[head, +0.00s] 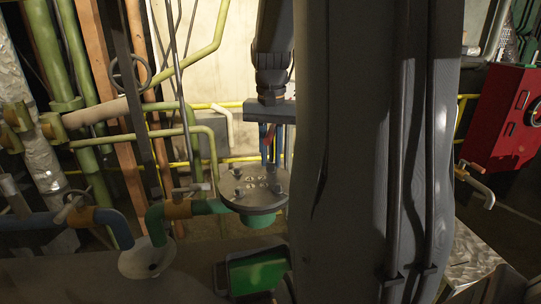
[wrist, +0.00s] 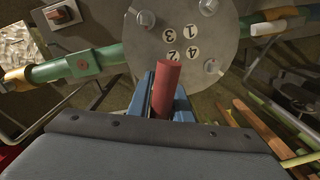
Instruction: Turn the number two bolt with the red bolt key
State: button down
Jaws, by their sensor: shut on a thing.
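My gripper (head: 272,150) is above the far right side of a round grey flange (head: 255,208), its blue fingers pointing down. In the wrist view the blue fingers (wrist: 165,100) are shut on the red bolt key (wrist: 166,88), whose red cylinder end shows between them. The flange (wrist: 236,35) carries several bolts around its rim and white discs numbered 1 to 4 in its middle. Bolts show at the upper left (wrist: 146,18), top (wrist: 208,7) and right (wrist: 212,66). The key and fingers cover part of the near rim. I cannot tell whether the key touches a bolt.
Green pipes with orange joints (head: 178,209) run left from the flange. Vertical pipes and a handwheel (head: 130,73) stand at the left. A green tray (head: 257,272) is below the flange. A red cabinet (head: 498,120) hangs at the right. My arm blocks the middle.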

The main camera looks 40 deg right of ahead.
jog(key=shift+m, duration=0.6)
jog(key=shift+m+p, duration=0.35)
jog(key=shift+m, duration=0.15)
jog(key=shift+m, duration=0.6)
jog(key=shift+w+m, duration=0.1)
jog(key=shift+m, duration=0.5)
jog(key=shift+p, duration=0.3)
